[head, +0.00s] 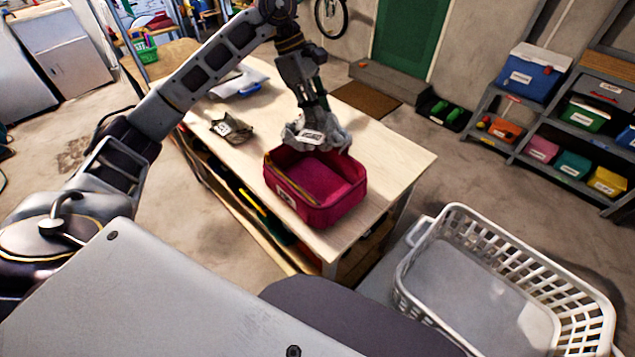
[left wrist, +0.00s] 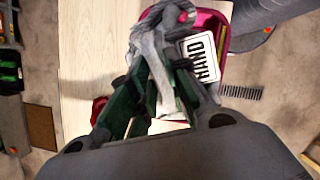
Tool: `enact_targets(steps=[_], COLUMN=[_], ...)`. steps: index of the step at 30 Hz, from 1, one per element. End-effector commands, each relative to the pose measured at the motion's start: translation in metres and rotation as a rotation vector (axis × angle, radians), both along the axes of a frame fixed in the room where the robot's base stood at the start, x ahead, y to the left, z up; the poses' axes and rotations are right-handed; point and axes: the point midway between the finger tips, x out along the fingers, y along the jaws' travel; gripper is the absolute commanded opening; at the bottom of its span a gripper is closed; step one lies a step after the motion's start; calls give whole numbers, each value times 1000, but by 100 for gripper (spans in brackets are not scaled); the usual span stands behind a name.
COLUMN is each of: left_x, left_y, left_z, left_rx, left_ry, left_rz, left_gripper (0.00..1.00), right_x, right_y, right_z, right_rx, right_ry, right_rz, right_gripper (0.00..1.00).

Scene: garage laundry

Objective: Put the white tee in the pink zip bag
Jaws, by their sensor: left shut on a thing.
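The pink zip bag (head: 315,212) stands open on the wooden table, with its yellow zip edge showing. No garment shows on its visible floor. My left gripper (head: 312,122) is over the bag's far rim, pointing down, shut on a crumpled pale grey-white cloth (head: 338,136) with a white label. My right gripper is not in view.
On the table (head: 400,150) lie a small olive-grey cloth with a label (head: 232,127) and a pale folded item with blue (head: 238,82). A white laundry basket (head: 455,215) stands at the lower right. Shelves with bins (head: 600,150) are at the right. The table right of the bag is clear.

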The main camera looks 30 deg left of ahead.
Motion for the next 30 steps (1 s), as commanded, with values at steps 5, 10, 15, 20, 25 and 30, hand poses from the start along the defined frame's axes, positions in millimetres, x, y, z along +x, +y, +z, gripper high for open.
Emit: enact_targets(steps=[5, 10, 15, 20, 25, 30], left_x=[0, -1, -1, -1, 0, 0], left_y=[0, 0, 0, 0, 0, 0], left_z=[-7, -24, -46, -68, -92, -116], left_rx=[0, 0, 0, 0, 0, 0], left_ry=[2, 3, 3, 4, 3, 2], left_rz=[0, 0, 0, 1, 0, 0], left_gripper=[0, 0, 0, 0, 0, 0], right_x=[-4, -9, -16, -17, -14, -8], right_y=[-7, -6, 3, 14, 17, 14], right_z=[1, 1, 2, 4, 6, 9], right_rx=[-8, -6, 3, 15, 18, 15], right_ry=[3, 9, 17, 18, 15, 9], right_rz=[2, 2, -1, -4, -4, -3], right_gripper=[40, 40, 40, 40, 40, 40])
